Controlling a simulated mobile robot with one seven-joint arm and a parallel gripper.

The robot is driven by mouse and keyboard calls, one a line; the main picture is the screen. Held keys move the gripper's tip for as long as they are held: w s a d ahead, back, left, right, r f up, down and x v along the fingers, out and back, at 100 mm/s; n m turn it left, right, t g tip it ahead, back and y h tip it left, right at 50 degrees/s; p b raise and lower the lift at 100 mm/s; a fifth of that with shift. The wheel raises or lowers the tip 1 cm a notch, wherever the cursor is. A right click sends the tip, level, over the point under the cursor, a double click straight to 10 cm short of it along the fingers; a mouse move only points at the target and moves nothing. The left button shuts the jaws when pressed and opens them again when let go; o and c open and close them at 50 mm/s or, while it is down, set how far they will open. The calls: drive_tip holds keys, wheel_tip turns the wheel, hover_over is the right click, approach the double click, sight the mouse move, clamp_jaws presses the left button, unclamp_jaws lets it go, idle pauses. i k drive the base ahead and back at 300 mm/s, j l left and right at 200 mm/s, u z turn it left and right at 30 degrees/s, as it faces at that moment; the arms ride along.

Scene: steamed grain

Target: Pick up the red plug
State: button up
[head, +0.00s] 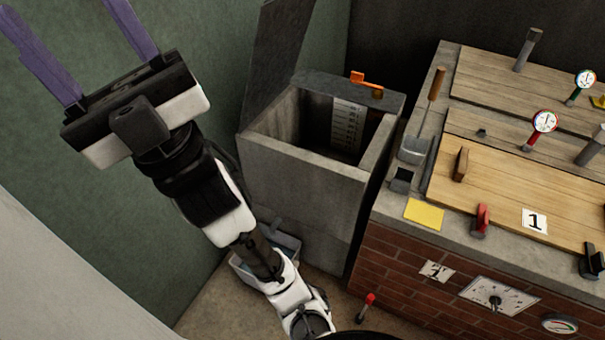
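A small upright piece with a red top and a dark or grey lower part (367,304) stands low at the bottom centre, by the foot of the brick-fronted block; it is the likeliest red plug. A red latch-like piece (482,217) also sits on the block's front edge, so I cannot be certain which is meant. My gripper (62,12) is raised at the upper left, with its two purple fingers wide apart and nothing visible between them. Its fingertips run to or past the frame's edge. It is far from both red pieces.
An open concrete bin (290,180) with an orange handle piece (366,83) on its rim stands in the middle. The brick block (400,260) carries wooden lids (510,185), gauges and a yellow card (424,214). A bluish tub (290,243) sits behind my arm. A green wall is at left.

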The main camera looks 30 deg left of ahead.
sight(359, 319)
drive_tip(key=k+l, duration=0.1)
drive_tip(key=k, duration=1)
drive_tip(key=j+z, duration=0.45)
drive_tip(key=j, duration=0.8)
drive_tip(key=i+l+u, duration=0.2)
drive_tip(key=i, duration=0.3)
drive_tip(key=i+u, duration=0.25)
drive_tip(key=i, duration=0.7)
